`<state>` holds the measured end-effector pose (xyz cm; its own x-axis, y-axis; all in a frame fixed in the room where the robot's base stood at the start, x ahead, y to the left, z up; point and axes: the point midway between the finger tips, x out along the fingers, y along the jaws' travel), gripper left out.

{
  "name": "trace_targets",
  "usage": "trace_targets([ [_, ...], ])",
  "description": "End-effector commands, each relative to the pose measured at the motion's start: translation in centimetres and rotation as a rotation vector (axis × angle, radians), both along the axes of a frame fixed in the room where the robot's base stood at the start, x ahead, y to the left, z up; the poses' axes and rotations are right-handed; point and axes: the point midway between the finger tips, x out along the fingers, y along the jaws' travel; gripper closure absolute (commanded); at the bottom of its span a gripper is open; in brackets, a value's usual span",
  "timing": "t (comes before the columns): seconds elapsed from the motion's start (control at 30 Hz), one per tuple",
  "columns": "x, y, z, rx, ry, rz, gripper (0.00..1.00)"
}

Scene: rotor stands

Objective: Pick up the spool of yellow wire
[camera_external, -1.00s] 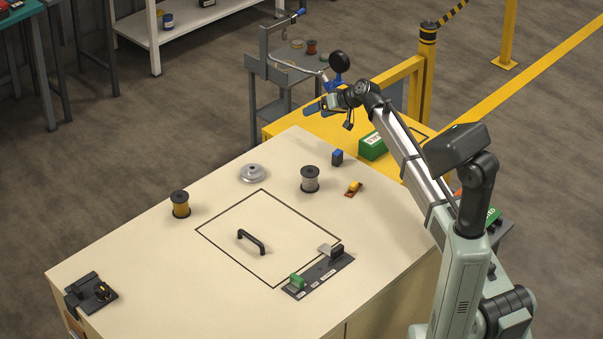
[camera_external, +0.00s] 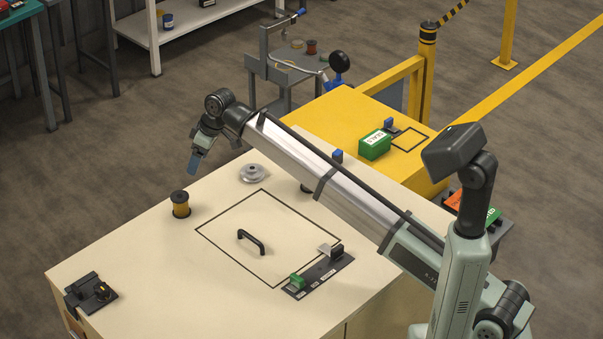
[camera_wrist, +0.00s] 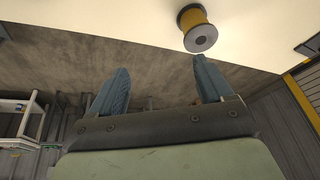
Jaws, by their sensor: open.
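The spool of yellow wire (camera_external: 181,205) stands upright on the left part of the cream bench top. It has dark end flanges. It also shows in the wrist view (camera_wrist: 196,28), beyond the right fingertip and apart from it. My gripper (camera_external: 196,162) is above the bench's back edge, up and slightly right of the spool. In the wrist view its two blue fingers (camera_wrist: 158,82) are spread wide with nothing between them.
A silver disc-shaped part (camera_external: 253,173) lies on the bench right of the spool. A black handle (camera_external: 252,241) sits inside an outlined square. A black fixture (camera_external: 91,292) is at the left front corner. My forearm hides most of another spool.

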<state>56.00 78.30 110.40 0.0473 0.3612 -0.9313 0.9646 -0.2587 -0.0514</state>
Motion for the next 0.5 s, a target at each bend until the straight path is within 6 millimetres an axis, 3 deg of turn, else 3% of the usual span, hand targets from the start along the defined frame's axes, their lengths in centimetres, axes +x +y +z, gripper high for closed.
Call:
trace_targets([
  [0.1,-3.4,1.8,1.0,-0.042,-0.019,0.049,0.2],
  [0.2,-5.1,2.5,1.5,-0.065,-0.029,0.071,0.2],
  [0.37,-6.2,2.9,1.5,-0.081,-0.036,0.085,0.2],
  [0.5,-6.2,3.2,0.4,-0.082,-0.035,0.085,0.2],
])
